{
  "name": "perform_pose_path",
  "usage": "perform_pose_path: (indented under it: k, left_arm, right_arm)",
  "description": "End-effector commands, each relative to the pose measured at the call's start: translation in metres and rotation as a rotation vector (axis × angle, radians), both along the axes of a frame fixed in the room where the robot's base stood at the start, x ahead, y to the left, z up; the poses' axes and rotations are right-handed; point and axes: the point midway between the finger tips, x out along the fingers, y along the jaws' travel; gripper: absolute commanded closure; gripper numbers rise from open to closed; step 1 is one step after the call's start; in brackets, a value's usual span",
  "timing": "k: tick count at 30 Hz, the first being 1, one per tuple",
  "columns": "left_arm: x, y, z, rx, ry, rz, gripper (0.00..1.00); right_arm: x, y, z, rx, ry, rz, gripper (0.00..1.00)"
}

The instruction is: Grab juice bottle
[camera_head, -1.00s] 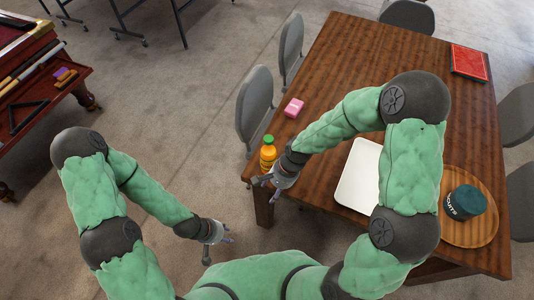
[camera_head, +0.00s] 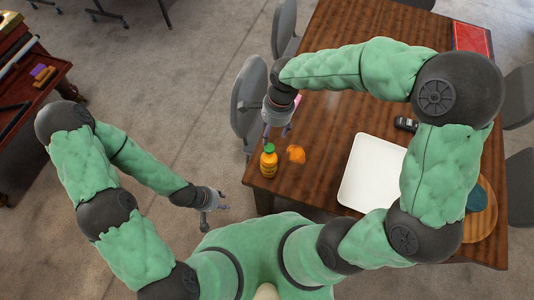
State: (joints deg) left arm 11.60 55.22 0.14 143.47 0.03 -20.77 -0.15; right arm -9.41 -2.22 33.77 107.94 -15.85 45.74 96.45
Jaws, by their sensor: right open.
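The juice bottle (camera_head: 268,164), orange with a green cap, stands upright near the left front corner of the wooden table (camera_head: 335,110). My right gripper (camera_head: 277,132) is open and points down over the table's left edge, just beyond the bottle in the picture. It is empty as far as I can see and appears apart from the bottle. My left gripper (camera_head: 215,214) hangs low to the left of the table, in front of the floor. Its fingers look spread, with nothing between them.
A white tray (camera_head: 372,148), a small black device (camera_head: 405,124) and a red book (camera_head: 472,37) are on the table. A round wooden tray (camera_head: 482,222) is partly behind my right arm. Grey chairs (camera_head: 248,105) stand at the left edge.

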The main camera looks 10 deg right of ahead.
Motion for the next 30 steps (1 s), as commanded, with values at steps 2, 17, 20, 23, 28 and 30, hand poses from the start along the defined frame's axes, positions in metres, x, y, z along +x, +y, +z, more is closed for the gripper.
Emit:
perform_pose_path:
  k: [2,17,20,23,28,30]
  left_arm:
    - [0.0,0.0,-0.003,0.0,0.001,0.0,0.6]
    - [0.0,0.0,-0.01,0.0,-0.001,0.0,0.6]
    - [0.0,0.0,-0.013,0.0,-0.001,0.0,0.6]
    - [0.0,0.0,-0.014,0.0,-0.001,0.0,0.6]
    - [0.0,0.0,-0.015,0.0,-0.001,0.0,0.6]
    - [0.0,0.0,-0.015,0.0,-0.001,0.0,0.6]
  right_arm:
    - [-0.002,0.002,-0.015,-0.001,0.006,0.002,0.38]
    - [-0.007,0.007,-0.065,0.0,0.006,0.002,0.38]
    - [-0.009,0.008,-0.079,0.001,0.005,0.001,0.38]
    - [-0.009,0.01,-0.091,0.001,0.004,0.002,0.38]
    - [-0.009,0.011,-0.098,0.001,0.001,0.001,0.38]
    - [-0.008,0.011,-0.097,0.001,0.001,0.001,0.38]
